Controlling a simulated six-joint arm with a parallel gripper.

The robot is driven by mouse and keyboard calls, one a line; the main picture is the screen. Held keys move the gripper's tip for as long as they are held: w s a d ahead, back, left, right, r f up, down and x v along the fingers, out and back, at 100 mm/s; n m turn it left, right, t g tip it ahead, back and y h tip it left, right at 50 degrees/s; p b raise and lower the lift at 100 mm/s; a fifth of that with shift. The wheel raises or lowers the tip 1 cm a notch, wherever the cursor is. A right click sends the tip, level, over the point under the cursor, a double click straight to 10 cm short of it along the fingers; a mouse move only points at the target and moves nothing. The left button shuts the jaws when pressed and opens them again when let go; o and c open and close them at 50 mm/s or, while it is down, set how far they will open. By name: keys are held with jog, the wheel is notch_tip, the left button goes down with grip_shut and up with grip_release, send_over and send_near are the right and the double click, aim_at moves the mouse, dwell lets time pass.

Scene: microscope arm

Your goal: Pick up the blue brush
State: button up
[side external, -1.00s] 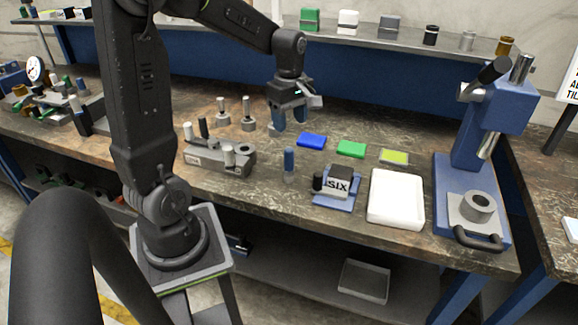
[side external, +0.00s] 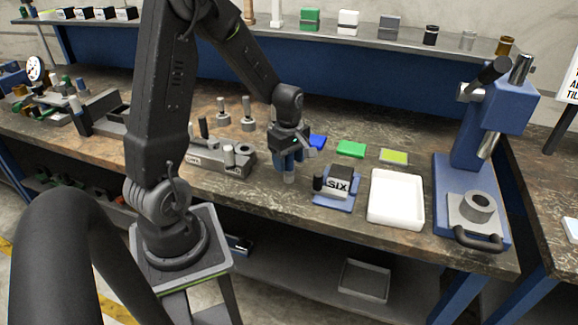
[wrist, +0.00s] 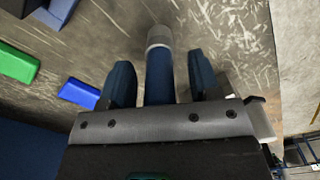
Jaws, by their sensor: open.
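The blue brush (side external: 290,179) stands upright on the bench, and only its pale lower end shows below my gripper in the side view. In the wrist view the brush (wrist: 158,80) is a blue cylinder with a pale grey end. My gripper (side external: 290,163) is over the brush with its fingers pointing down around it. In the wrist view my gripper (wrist: 161,70) is open, with one dark blue finger on each side of the brush and a visible gap on both sides. The brush's upper part is hidden in the side view.
A blue block (side external: 317,141), green block (side external: 351,149) and yellow-green block (side external: 394,156) lie behind. A stand marked SIX (side external: 338,184) is close on the right, then a white tray (side external: 396,202) and a blue press (side external: 470,160). A grey pegged fixture (side external: 205,162) is left.

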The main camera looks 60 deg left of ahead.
jog(key=c, duration=1)
jog(key=shift+r, duration=0.15)
jog(key=shift+r, duration=0.5)
notch_tip(320, 180, up, 3)
jog(key=shift+w+f, duration=0.1)
jog(key=s+a+r, duration=0.2)
jog(key=s, duration=0.1)
jog(key=s+a+r, duration=0.2)
jog(key=s, duration=0.1)
jog(key=s+a+r, duration=0.2)
jog(key=s+r, duration=0.1)
jog(key=shift+s+a, duration=0.35)
jog(key=shift+a, duration=0.05)
